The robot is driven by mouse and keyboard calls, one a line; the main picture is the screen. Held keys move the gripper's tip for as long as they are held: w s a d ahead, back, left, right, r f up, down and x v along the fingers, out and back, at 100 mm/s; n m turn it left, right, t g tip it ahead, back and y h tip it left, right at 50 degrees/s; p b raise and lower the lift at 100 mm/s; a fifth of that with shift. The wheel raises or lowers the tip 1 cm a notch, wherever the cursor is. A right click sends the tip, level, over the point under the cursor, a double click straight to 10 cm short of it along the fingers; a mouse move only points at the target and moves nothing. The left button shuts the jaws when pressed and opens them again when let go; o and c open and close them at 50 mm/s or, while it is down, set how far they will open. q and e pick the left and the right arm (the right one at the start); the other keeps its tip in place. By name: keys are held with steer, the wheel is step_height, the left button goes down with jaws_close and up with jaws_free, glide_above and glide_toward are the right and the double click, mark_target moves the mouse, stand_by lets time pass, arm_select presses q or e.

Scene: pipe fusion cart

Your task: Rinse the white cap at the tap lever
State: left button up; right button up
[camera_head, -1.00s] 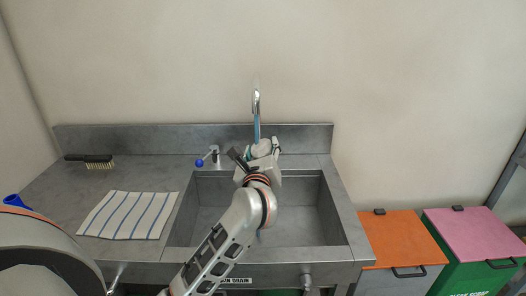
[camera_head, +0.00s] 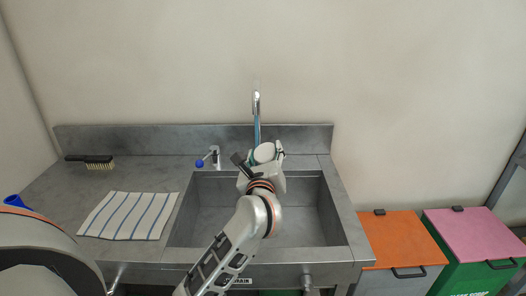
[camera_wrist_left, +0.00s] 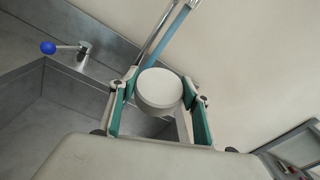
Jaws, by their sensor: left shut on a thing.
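My left gripper (camera_head: 265,156) is over the back of the sink and shut on the white cap (camera_head: 264,152). In the left wrist view the round cap (camera_wrist_left: 158,90) sits between the green-padded fingers (camera_wrist_left: 160,108), its pale flat face showing. The tap spout (camera_head: 256,100) rises behind it. A light blue stream (camera_head: 257,130) runs down from the spout to the cap's upper edge in the picture; I cannot tell whether it touches the cap. The tap lever with a blue knob (camera_head: 200,163) stands left of the gripper and shows in the left wrist view (camera_wrist_left: 48,47). My right gripper is not in view.
The steel sink basin (camera_head: 205,215) lies below the gripper. A striped cloth (camera_head: 128,215) and a brush (camera_head: 90,160) lie on the left counter. An orange-lidded bin (camera_head: 400,240) and a pink-lidded bin (camera_head: 475,235) stand to the right. The back wall is close.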

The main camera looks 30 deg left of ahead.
mark_target(262, 155)
arm_select(q)
steer(key=shift+a+v, duration=0.15)
steer(key=shift+v, duration=1.35)
steer(key=shift+a+v, duration=0.15)
steer(key=shift+v, duration=1.4)
steer(key=shift+s+f, duration=0.1)
steer(key=shift+s, duration=0.05)
steer(key=s+d+r+p, duration=0.1)
steer(key=s+r+p, duration=0.2)
steer(key=s+r, duration=0.1)
steer(key=shift+s+d+p, duration=0.35)
steer(key=shift+d+p, duration=0.05)
